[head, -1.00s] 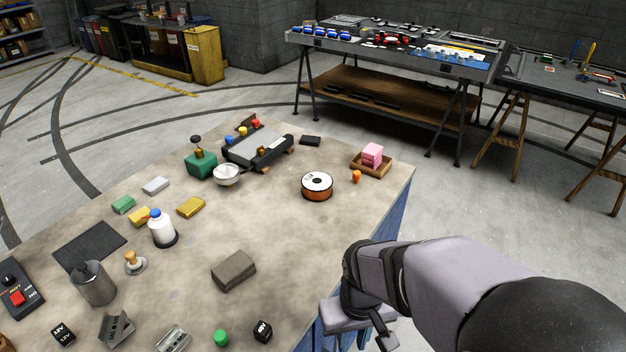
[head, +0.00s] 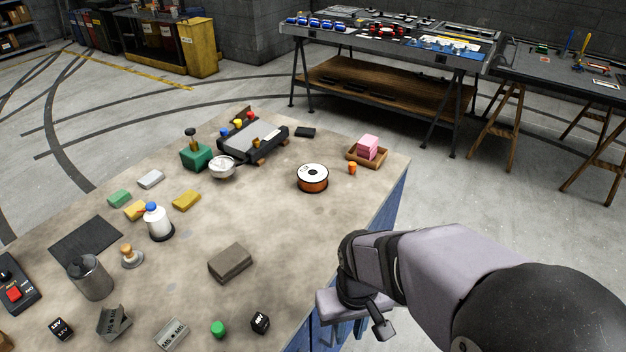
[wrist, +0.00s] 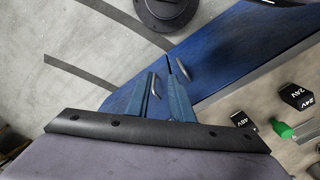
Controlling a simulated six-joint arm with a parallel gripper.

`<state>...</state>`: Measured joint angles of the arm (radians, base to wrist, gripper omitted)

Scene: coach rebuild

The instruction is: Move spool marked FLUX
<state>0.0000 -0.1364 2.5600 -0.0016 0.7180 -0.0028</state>
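One spool (head: 313,184) shows in the head view, with a white top, orange sides and a dark centre hole. It lies flat on the right back part of the workbench (head: 285,225). Small dark print on its top is too small to read, so I cannot tell if it says FLUX. My gripper (head: 366,322) hangs beside the bench's right edge, far in front of the spool. In the wrist view my gripper (wrist: 162,70) has two fingers apart with nothing between them, over the bench's blue side. The spool is not in the wrist view.
Right of the spool are an orange piece (head: 352,168) and a wooden tray (head: 382,157) with pink blocks. A grey-brown block (head: 230,263) lies nearer. A black machine (head: 262,140) and a white bottle (head: 160,224) stand left. Bench around the spool is clear.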

